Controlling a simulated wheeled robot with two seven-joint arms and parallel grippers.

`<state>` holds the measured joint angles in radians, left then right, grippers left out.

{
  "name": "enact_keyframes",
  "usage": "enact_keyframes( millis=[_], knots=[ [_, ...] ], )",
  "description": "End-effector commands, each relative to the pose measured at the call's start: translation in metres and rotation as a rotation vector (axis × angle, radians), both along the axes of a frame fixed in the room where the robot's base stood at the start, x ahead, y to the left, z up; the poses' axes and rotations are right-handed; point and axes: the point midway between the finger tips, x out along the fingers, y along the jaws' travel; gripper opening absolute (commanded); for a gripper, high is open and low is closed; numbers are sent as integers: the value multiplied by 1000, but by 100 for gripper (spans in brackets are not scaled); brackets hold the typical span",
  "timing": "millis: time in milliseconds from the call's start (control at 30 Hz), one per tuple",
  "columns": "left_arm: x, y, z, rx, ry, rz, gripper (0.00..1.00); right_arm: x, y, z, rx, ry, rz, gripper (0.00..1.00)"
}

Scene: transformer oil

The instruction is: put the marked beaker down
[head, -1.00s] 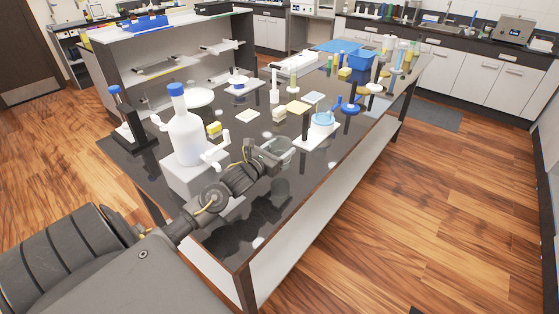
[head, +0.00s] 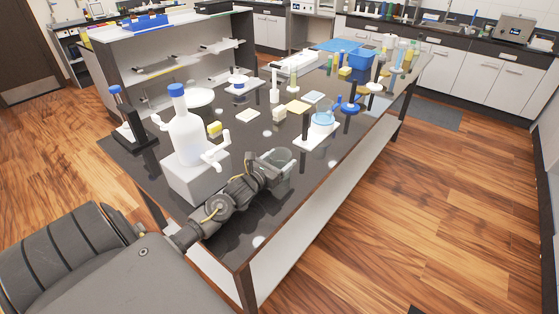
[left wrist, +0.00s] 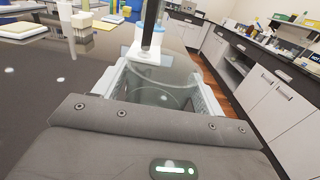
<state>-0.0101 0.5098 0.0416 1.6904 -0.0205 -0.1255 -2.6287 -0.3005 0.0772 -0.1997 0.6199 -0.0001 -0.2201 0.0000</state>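A clear glass beaker (head: 280,159) is at the near right part of the dark, glossy table. My left gripper (head: 274,163) is around it, one finger on each side. In the left wrist view the beaker (left wrist: 162,97) sits between the two pale fingers of the gripper (left wrist: 160,100), which appear to press on its walls. It looks upright and empty. Its base is low over the table top, but I cannot tell whether it touches. No mark on it can be made out. My right gripper is not in view.
A white bottle with a blue cap (head: 186,132) stands on a pale block (head: 196,180) left of my gripper. Behind the beaker, a beaker of blue liquid (head: 322,117) stands on a white-based stand (head: 312,138). The near right tabletop (head: 258,222) is clear up to its edge.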

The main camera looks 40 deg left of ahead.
Motion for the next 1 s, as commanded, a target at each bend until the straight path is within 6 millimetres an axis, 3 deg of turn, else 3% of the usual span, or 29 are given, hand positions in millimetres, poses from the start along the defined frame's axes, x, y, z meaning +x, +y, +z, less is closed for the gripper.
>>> enact_keyframes(
  millis=[100,433,1000],
  knots=[
    [0,0,0,0,0,0,82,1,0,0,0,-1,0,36],
    [0,0,6,0,0,0,82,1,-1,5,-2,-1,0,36],
    [-105,-2,1,0,2,-1,82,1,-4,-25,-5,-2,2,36]
  ],
)
